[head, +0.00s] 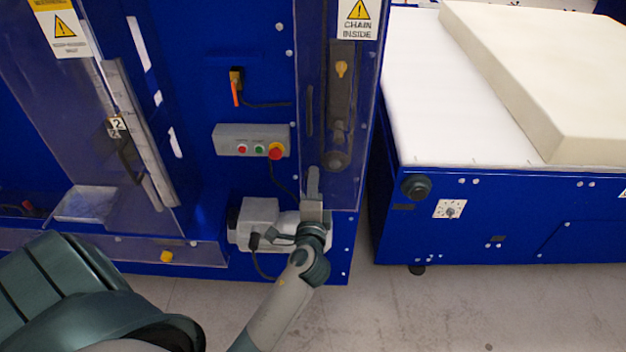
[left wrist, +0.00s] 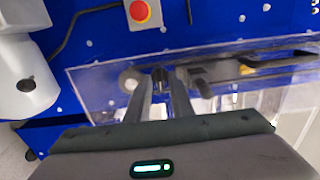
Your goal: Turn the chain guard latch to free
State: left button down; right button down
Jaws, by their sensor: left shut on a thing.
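The clear chain guard (head: 352,185) covers a tall strip of the blue machine, under a "CHAIN INSIDE" label (head: 357,18). It also shows in the left wrist view (left wrist: 105,78). My left gripper (head: 313,185) is at the guard's lower left part. In the left wrist view its two fingers (left wrist: 160,78) are shut on a small dark piece at the guard, which looks like the latch (left wrist: 158,73). The fingers hide most of this piece, so I cannot tell which way it is turned. My right gripper is not in view.
A control box (head: 250,141) with a red stop button is left of the guard. A grey motor (head: 258,215) is close beside my left gripper. A blue-framed table (head: 480,190) with a cream foam block (head: 560,75) stands at the right.

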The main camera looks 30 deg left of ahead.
pick_arm(q)
jog(key=shift+r, duration=0.1)
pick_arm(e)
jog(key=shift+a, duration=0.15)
pick_arm(q)
jog(key=c, duration=2)
grip_release()
jog(key=shift+o, duration=0.5)
jog(key=shift+w, duration=0.1)
